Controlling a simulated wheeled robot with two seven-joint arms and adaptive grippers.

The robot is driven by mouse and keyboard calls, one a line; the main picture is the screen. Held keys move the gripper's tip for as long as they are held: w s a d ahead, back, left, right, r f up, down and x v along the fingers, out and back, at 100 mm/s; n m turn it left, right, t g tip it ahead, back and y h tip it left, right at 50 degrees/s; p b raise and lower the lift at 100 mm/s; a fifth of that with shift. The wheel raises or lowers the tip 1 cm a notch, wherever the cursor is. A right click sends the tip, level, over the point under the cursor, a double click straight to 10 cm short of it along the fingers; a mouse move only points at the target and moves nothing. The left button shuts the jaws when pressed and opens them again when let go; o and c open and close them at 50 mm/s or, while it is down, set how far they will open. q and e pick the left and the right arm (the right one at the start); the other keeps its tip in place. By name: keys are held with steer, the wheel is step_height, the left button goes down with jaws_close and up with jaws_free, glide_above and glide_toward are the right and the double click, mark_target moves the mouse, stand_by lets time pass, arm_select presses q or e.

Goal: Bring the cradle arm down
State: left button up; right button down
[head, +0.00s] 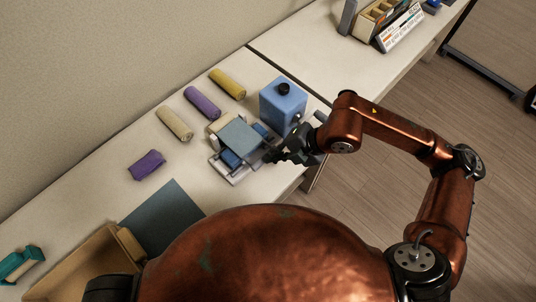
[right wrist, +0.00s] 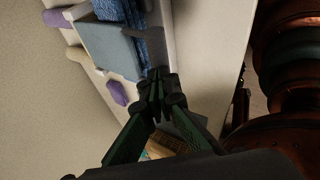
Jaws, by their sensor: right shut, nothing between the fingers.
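The warmer device has a white base (head: 236,178) on the table, with blue parts and a flat grey-blue plate (head: 240,136) on top. The plate looks raised and tilted over the base; which part is the cradle arm I cannot tell for sure. In the right wrist view the plate (right wrist: 106,48) lies beside a blue textured part (right wrist: 132,22). My right gripper (head: 272,157) is shut and empty at the device's right side, close to the base. Its fingertips (right wrist: 157,88) meet below the plate's edge in the wrist view; contact cannot be told. My left gripper is not in view.
A blue box with a black knob (head: 283,104) stands behind the gripper. Yellow (head: 228,84), purple (head: 202,103) and beige (head: 174,124) rolls and a purple piece (head: 147,165) lie left. A dark mat (head: 160,218) and brown box (head: 85,268) are nearer.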

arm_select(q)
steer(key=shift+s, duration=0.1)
arm_select(e)
steer(key=v, duration=1.2)
